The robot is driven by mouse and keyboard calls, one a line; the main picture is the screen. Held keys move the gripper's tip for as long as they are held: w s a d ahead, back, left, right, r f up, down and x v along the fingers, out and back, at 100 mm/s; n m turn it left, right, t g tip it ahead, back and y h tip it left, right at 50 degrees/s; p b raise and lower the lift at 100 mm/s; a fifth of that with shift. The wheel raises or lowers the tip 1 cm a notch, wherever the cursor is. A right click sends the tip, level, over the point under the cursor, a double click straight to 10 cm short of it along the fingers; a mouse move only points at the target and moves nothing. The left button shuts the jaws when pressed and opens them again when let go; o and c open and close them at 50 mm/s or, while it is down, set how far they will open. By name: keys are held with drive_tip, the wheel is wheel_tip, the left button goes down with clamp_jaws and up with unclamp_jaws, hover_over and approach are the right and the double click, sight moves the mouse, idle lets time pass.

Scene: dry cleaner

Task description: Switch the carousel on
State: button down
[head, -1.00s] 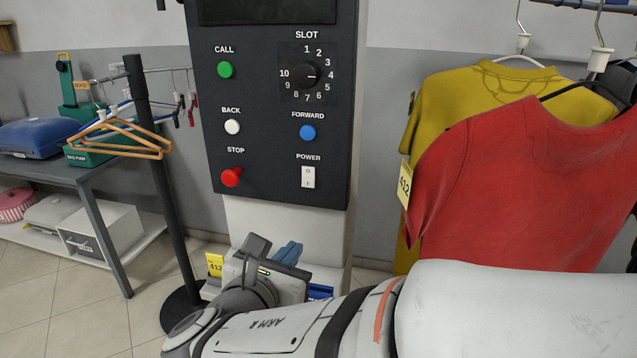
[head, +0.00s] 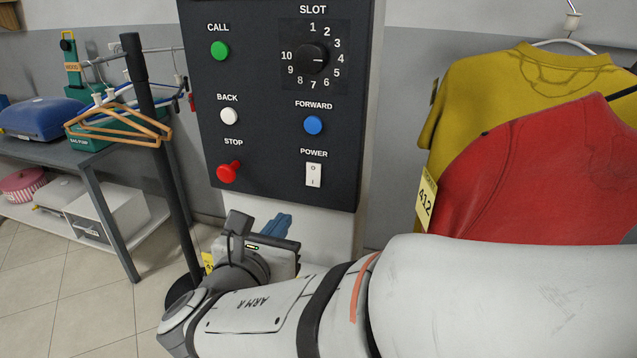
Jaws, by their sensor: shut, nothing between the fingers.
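A dark control panel (head: 258,158) stands upright in the head view. Its white POWER rocker switch (head: 313,175) is at the lower right, marked O above and I below; I cannot tell which side is pressed. The red STOP button (head: 229,172) sits to its left, and the blue FORWARD button (head: 313,125) is above it. The SLOT dial (head: 311,59) points near 4 to 5. My gripper (head: 277,224), with blue fingers, is shut and empty just below the panel, down and left of the switch. My wrist partly hides it.
Yellow (head: 520,95) and red (head: 550,170) shirts hang at the right, with a 412 tag (head: 426,200). At the left are a dark post (head: 150,110), wooden hangers (head: 118,135) and a grey table (head: 95,185). A green CALL button (head: 220,51) and white BACK button (head: 229,116) are also on the panel.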

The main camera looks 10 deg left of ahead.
sight(312, 184)
drive_tip(key=w, duration=0.4)
drive_tip(key=w+f, duration=0.1)
drive_tip(key=w, duration=0.4)
drive_tip(key=w+d, duration=0.1)
drive_tip(key=w, duration=0.3)
drive_tip(key=shift+w+f+b, duration=0.15)
drive_tip(key=shift+f+b, duration=0.15)
drive_tip(key=shift+f, duration=0.05)
